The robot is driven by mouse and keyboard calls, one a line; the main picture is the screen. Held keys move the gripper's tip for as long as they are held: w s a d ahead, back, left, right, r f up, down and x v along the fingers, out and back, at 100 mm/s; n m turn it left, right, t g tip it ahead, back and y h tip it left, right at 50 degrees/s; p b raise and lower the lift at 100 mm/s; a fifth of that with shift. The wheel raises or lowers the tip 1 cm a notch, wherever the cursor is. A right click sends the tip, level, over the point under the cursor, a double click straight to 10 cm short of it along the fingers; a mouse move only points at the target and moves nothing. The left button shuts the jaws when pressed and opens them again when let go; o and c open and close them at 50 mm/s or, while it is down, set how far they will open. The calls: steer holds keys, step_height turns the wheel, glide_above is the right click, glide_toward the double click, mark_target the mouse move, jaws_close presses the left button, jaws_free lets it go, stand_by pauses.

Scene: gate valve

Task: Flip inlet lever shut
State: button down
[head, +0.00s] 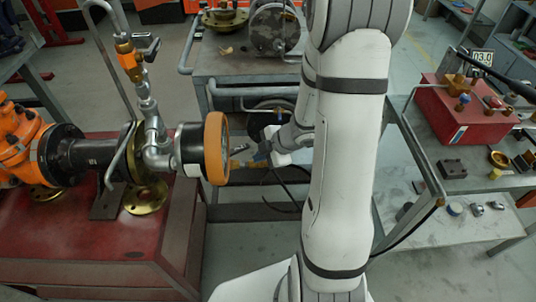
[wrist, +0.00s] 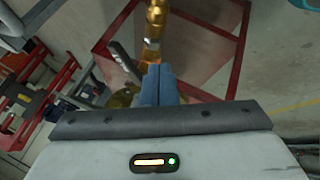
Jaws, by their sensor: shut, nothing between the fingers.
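A grey lever (wrist: 124,62) shows in the wrist view, standing at a slant just left of my fingertips, beside a brass fitting (wrist: 154,22).
A second lever (head: 146,49) sits on the upright pipe with an orange valve (head: 127,58). The black pipe (head: 85,160) and gauge stand over a red base (head: 80,240). A bench with a red box (head: 465,115) is at right.

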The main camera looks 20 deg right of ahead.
mark_target(235, 151)
steer(key=w, duration=0.1)
steer(key=w+a+f, duration=0.1)
steer(key=w+f, duration=0.1)
steer(key=w, duration=0.1)
steer(key=shift+w+a+f, duration=0.1)
steer(key=shift+a, duration=0.25)
steer(key=shift+w, duration=0.45)
steer(key=shift+a, duration=0.1)
